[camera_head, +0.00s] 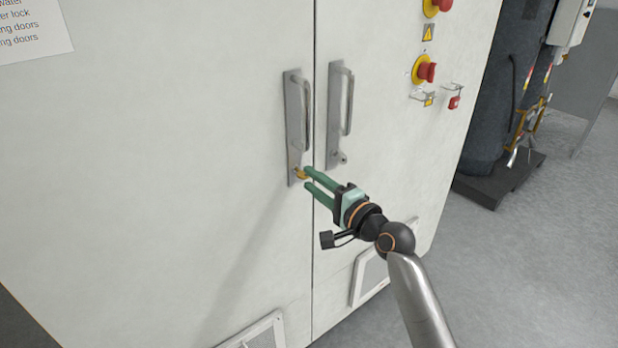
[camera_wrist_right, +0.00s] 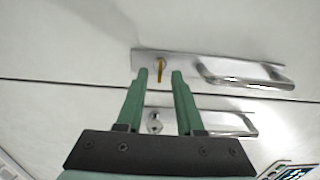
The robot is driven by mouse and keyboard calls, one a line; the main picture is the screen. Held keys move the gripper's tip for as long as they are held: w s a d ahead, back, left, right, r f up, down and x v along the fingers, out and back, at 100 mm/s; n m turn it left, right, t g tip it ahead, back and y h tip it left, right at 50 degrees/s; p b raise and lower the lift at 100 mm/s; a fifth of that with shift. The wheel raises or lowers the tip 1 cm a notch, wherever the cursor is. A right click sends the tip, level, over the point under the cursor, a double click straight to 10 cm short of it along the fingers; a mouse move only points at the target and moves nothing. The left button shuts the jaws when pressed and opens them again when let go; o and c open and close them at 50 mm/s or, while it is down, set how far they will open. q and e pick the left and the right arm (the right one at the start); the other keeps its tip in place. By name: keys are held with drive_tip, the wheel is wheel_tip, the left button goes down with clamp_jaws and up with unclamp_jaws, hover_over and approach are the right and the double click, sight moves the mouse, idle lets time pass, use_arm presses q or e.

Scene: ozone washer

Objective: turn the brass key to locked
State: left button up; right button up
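The brass key (camera_head: 301,175) sits in the lock at the lower end of the left door's handle plate (camera_head: 294,120). In the right wrist view the key (camera_wrist_right: 160,70) stands between and just beyond the tips of my right gripper (camera_wrist_right: 161,76). The green fingers are apart, with a gap on both sides of the key in that view. In the head view the right gripper (camera_head: 306,178) reaches in from the right, its fingertips close to the key and partly covering it. My left gripper does not show in either view.
The right door has its own handle (camera_head: 338,115) with a small lock fitting (camera_head: 338,158) below it. Red emergency stop buttons (camera_head: 425,70) and a red padlock (camera_head: 454,102) are on the right side of the cabinet. The grey floor (camera_head: 520,260) at right is clear.

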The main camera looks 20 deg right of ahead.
drive_tip(key=shift+x, duration=1)
clamp_jaws()
